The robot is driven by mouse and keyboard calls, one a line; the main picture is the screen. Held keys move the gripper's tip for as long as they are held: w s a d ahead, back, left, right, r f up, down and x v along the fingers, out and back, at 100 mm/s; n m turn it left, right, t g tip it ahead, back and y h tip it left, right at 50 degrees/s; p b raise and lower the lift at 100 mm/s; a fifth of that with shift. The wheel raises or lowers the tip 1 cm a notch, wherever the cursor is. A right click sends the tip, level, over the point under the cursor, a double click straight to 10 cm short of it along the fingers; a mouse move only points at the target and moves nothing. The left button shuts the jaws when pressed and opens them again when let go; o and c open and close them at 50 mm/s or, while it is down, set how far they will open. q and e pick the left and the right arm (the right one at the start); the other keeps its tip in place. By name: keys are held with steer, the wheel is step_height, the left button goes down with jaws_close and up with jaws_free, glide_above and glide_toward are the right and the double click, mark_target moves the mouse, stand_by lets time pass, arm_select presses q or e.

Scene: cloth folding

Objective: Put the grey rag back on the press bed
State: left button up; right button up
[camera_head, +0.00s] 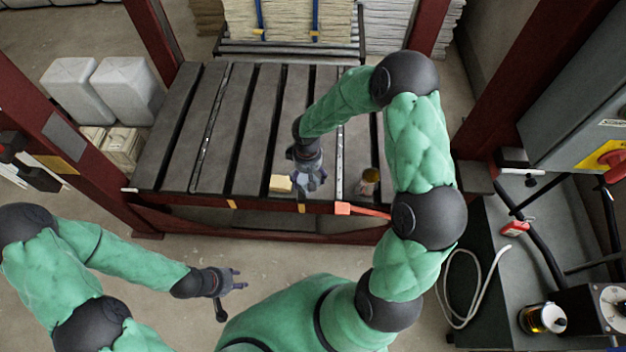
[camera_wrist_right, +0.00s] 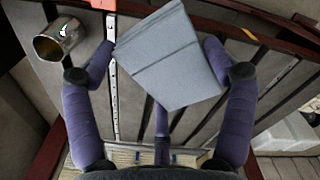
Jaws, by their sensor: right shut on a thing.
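The grey rag (camera_wrist_right: 170,58) shows in the right wrist view as a flat, folded, pale grey piece between the purple-grey fingers of my right gripper (camera_wrist_right: 165,75). The fingers are shut on it. In the head view, my right gripper (camera_head: 310,178) is over the front part of the press bed (camera_head: 208,125), a dark slatted table. There, I cannot clearly tell the rag from the fingers. Whether the rag touches the slats is also unclear. My left gripper (camera_head: 232,283) is open and empty, in front of the bed and apart from it.
An orange piece (camera_head: 343,208) is at the front rail. Red posts flank the bed.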

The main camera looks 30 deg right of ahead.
steer(key=shift+n, duration=0.8)
steer(key=d+f, duration=0.2)
steer(key=f, duration=0.1)
steer(key=s+f, duration=0.1)
steer(key=shift+d+f, duration=0.3)
steer(key=shift+d, duration=0.1)
steer(key=s+d+f+n, duration=0.3)
steer(key=s+f, duration=0.1)
steer(key=f, duration=0.3)
steer(key=w+d+f+b, duration=0.1)
steer(key=w+f, duration=0.2)
steer(key=w, duration=0.1)
steer(key=w+d+f+b, duration=0.1)
steer(key=w+f, duration=0.2)
steer(key=w, duration=0.1)
steer(key=w+d+f+b, duration=0.1)
steer(key=w+f, duration=0.3)
steer(key=w, duration=0.1)
steer(key=shift+w+d, duration=0.1)
steer(key=shift+d, duration=0.25)
steer(key=shift+w+f, duration=0.2)
steer(key=shift+f, duration=0.1)
steer(key=shift+f+b, duration=0.95)
steer(key=shift+f, duration=0.45)
